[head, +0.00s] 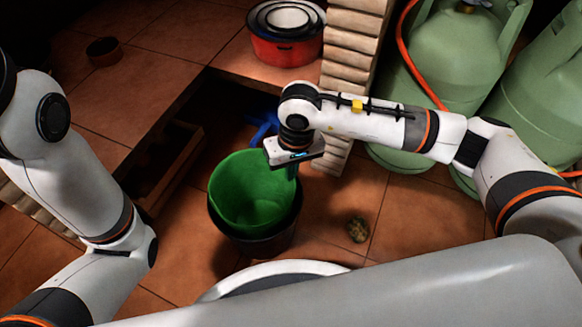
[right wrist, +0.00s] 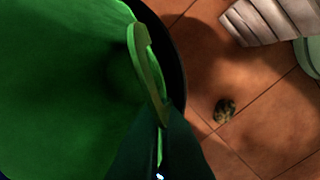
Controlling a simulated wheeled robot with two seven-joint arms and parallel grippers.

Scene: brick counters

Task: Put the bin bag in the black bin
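The green bin bag (head: 247,188) sits open-mouthed inside the black bin (head: 252,243), its edge rising above the bin's rim. My right gripper (head: 291,166) is at the bag's right upper edge, over the bin's right side. It seems shut on that edge; the fingertips are mostly hidden in the head view. In the right wrist view, the bag (right wrist: 60,90) fills the left half, and its edge gathers to a pinch at the bottom centre, by the gripper (right wrist: 160,140). The bin's dark rim (right wrist: 174,60) curves beside it. My left gripper is outside the view.
A small brown lump (head: 357,229) lies on the tiled floor right of the bin. Green gas cylinders (head: 440,60) with an orange hose stand at the right. Red pots (head: 286,45) sit on the counter by a brick pillar (head: 350,50). A blue object (head: 262,130) lies behind the bin.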

